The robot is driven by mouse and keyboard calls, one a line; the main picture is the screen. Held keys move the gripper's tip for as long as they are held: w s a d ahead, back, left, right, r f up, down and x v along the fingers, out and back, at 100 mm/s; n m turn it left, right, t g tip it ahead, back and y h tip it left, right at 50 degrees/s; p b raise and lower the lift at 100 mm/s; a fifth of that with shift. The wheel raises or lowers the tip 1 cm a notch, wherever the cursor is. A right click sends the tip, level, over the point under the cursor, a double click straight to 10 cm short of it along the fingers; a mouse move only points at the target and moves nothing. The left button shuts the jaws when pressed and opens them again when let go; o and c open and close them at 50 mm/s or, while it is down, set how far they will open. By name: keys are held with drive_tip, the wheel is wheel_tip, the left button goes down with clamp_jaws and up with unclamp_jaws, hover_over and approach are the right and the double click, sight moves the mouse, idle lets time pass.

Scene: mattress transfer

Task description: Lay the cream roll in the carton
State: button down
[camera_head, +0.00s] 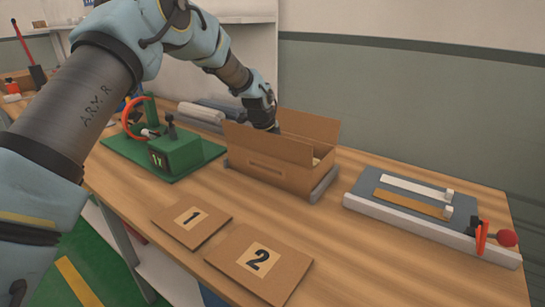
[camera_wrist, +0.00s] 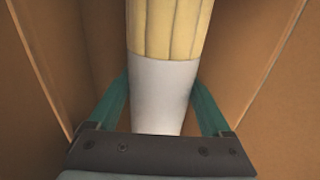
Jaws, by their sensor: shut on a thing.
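The open carton (camera_head: 262,168) stands on the table with its flaps up. My gripper (camera_head: 272,127) reaches down into it from behind, and its fingertips are hidden by the carton in the head view. In the wrist view, the teal fingers of my gripper (camera_wrist: 160,95) are shut on the white band of the cream roll (camera_wrist: 170,28). The roll extends away between brown carton walls (camera_wrist: 262,45) on both sides. The head view does not show the roll, and I cannot tell whether it touches the carton's bottom.
A green fixture (camera_head: 180,152) with an orange ring stands left of the carton, with pale rolls (camera_head: 202,112) behind it. A grey board (camera_head: 415,205) with two strips lies to the right. Flat cards marked 1 (camera_head: 172,226) and 2 (camera_head: 235,272) lie in front.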

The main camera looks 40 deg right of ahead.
drive_tip(key=shift+f, duration=0.3)
